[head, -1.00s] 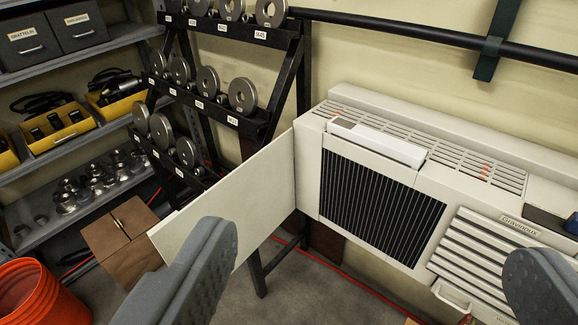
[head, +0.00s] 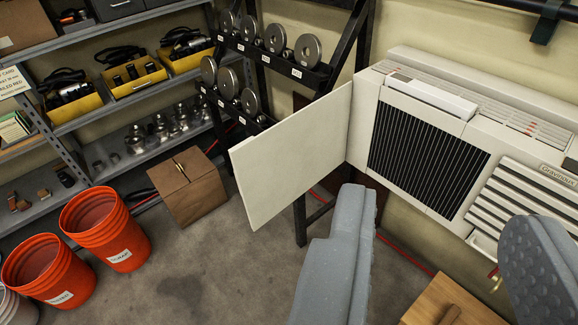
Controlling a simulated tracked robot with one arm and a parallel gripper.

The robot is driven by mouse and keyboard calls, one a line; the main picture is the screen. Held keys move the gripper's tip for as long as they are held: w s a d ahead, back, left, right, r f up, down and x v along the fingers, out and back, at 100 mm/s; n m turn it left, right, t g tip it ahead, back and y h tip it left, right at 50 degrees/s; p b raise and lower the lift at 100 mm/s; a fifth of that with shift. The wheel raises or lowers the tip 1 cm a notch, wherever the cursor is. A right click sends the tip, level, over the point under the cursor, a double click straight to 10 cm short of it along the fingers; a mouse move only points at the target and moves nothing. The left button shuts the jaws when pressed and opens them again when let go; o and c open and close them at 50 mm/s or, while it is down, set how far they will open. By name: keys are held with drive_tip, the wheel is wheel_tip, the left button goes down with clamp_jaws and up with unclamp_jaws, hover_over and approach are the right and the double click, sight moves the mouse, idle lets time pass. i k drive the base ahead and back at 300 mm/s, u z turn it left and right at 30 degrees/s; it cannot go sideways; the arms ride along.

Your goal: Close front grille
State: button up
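The front grille (head: 292,158) is a flat white panel. It stands swung open to the left of the white wall unit (head: 372,92), joined at the unit's left edge. The dark finned opening (head: 424,152) it would cover is exposed. My gripper (head: 435,240) is open and empty, its two grey fingers wide apart in the lower right. The left finger is below and right of the panel in the picture, with no visible contact. The right finger overlaps the unit's lower right louvres.
A black rack (head: 358,40) with metal discs stands behind the panel. A cardboard box (head: 188,190) and orange buckets (head: 105,230) are on the floor at left. A wooden piece (head: 450,300) sits below the unit. Open floor lies in the lower middle.

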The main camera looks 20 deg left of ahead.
sight(273, 167)
drive_tip(key=u, duration=1.85)
drive_tip(key=i, duration=3.4)
drive_tip(key=z, duration=3.35)
